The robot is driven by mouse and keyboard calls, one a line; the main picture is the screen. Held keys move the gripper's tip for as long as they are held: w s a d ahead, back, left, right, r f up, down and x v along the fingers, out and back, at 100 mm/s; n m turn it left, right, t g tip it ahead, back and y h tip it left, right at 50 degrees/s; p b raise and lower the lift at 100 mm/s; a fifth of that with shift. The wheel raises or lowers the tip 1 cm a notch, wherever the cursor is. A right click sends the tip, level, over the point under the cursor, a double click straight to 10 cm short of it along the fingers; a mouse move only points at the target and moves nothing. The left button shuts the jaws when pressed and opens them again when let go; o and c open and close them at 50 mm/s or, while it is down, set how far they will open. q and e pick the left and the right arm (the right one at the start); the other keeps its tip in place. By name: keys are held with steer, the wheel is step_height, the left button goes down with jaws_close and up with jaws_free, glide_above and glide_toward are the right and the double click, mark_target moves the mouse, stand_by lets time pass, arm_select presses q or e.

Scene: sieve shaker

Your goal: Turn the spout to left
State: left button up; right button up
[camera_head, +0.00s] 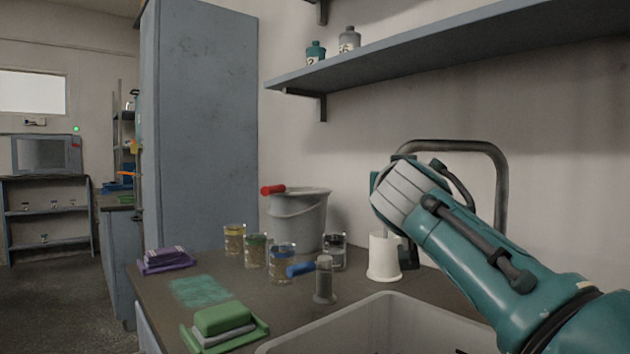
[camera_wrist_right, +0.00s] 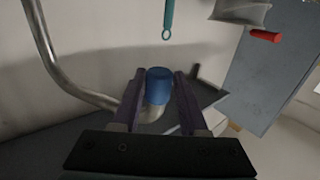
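The faucet's grey spout (camera_head: 500,175) arches up against the wall behind the sink and bends over to the left. In the right wrist view its pipe (camera_wrist_right: 62,75) curves down from the upper left towards a blue cylindrical end (camera_wrist_right: 159,86). My right gripper (camera_wrist_right: 160,76) has one dark finger on each side of this blue end; whether the fingers touch it is not clear. In the head view my teal right arm covers the spout's end and the right gripper's fingers. My left gripper is in no view.
A pale sink (camera_head: 385,320) lies below my right arm. A white cup (camera_head: 384,258), a grey bucket (camera_head: 298,222) and several jars stand on the counter to the left. A shelf (camera_head: 430,50) runs above. A tall cabinet (camera_head: 205,130) stands at the left.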

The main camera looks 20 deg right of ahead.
steer(key=o, duration=0.3)
steer(key=shift+r, duration=0.1)
steer(key=shift+s, duration=0.1)
steer(key=shift+s+a, duration=0.25)
steer(key=p+v, duration=0.1)
steer(key=v, duration=0.8)
steer(key=shift+s, duration=0.1)
